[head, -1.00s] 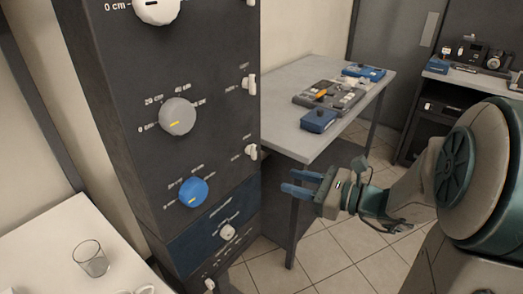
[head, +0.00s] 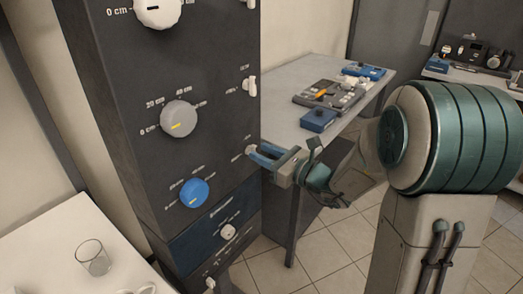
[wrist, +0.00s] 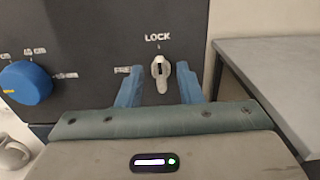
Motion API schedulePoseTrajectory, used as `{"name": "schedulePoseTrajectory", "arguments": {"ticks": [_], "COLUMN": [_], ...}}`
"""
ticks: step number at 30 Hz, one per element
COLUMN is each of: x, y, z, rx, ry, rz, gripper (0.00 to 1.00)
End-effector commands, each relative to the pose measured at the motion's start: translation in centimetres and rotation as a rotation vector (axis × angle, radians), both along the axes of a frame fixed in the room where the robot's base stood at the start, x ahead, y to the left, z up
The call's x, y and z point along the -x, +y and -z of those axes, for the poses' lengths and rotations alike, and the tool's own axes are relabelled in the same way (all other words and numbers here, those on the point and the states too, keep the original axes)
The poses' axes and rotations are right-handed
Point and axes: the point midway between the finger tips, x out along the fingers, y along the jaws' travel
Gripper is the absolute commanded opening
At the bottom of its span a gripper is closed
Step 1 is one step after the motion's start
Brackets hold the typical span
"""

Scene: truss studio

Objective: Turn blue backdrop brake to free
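The blue backdrop's brake is a small white lever (wrist: 161,74) on the dark panel, seen in the wrist view. It stands upright, in line with the LOCK mark above it. My gripper (wrist: 160,88) is open, with one blue finger on each side of the lever and visible gaps between. In the head view my gripper (head: 256,156) is at the panel's right edge and mostly hides the lever.
Other white levers (head: 251,85) and a grey dial (head: 179,118) sit higher on the panel. A blue panel with a white knob (head: 228,232) is below. A grey table (head: 285,125) with devices stands close behind my gripper. A glass (head: 93,258) stands on the white table.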

Motion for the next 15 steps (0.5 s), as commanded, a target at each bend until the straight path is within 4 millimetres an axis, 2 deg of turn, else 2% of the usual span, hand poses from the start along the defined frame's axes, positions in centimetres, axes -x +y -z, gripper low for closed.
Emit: {"name": "schedulePoseTrajectory", "arguments": {"ticks": [4, 13, 14, 15], "x": [-0.62, -0.76, -0.76, -0.75], "y": [0.83, 1.01, 1.01, 1.00], "z": [-0.02, 0.01, 0.01, 0.01], "rx": [0.000, 0.001, 0.001, 0.001], "ry": [0.000, -0.001, -0.001, -0.001], "rz": [0.000, 0.000, 0.000, 0.000], "gripper": [0.33, 0.33, 0.27, 0.16]}}
